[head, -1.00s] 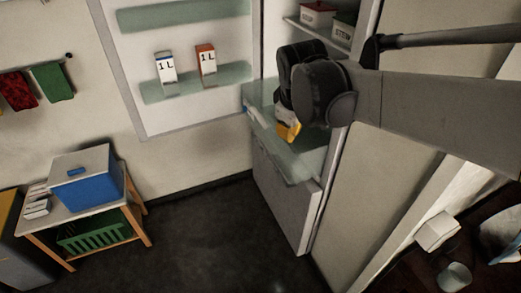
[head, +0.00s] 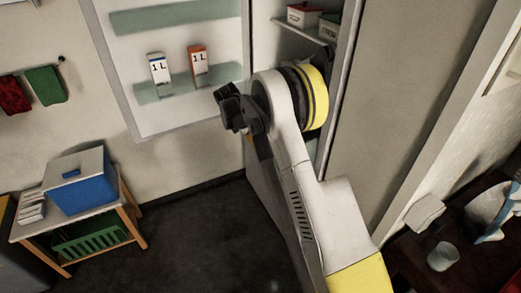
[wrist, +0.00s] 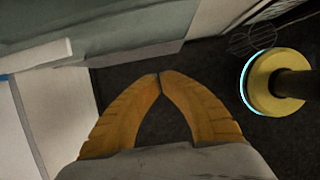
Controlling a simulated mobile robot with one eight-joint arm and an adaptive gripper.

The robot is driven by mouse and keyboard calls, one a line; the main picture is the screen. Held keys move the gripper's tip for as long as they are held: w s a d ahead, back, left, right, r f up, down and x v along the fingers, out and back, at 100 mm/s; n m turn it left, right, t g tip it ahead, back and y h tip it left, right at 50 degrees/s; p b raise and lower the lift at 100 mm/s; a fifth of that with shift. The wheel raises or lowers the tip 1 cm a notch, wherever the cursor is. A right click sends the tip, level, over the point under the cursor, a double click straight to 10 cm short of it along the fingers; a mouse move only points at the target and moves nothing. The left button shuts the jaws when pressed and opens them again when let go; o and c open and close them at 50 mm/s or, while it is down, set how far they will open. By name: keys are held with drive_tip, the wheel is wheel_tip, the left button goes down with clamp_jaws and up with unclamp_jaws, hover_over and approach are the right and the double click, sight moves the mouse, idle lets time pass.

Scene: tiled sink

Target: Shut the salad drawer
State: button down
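The fridge (head: 292,47) stands open, its door (head: 125,75) swung out to the left. The salad drawer is hidden behind my arm in the head view. In the wrist view a grey-green panel with a pale edge (wrist: 120,30) lies at the upper left; it may be part of the drawer, but I cannot tell for sure. My gripper (wrist: 159,76) has its two yellow fingers meeting at the tips, with nothing visible between them. In the head view my gripper (head: 250,138) is in front of the fridge opening, its fingers mostly hidden.
Two cartons (head: 160,68) (head: 199,64) stand on the door shelf. A wooden table (head: 125,212) with a blue box (head: 78,190) and a green crate (head: 90,238) is at the left. Dark floor (head: 190,240) is clear between it and the fridge. A cup (head: 443,257) is at the lower right.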

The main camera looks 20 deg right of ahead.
drive_tip(key=d+f+b, duration=0.4)
drive_tip(key=d+f, duration=0.3)
drive_tip(key=f, duration=0.1)
drive_tip(key=shift+w+d+b, duration=0.15)
drive_tip(key=shift+d+b, duration=0.05)
drive_tip(key=shift+b, duration=0.2)
drive_tip(key=shift+f, duration=0.1)
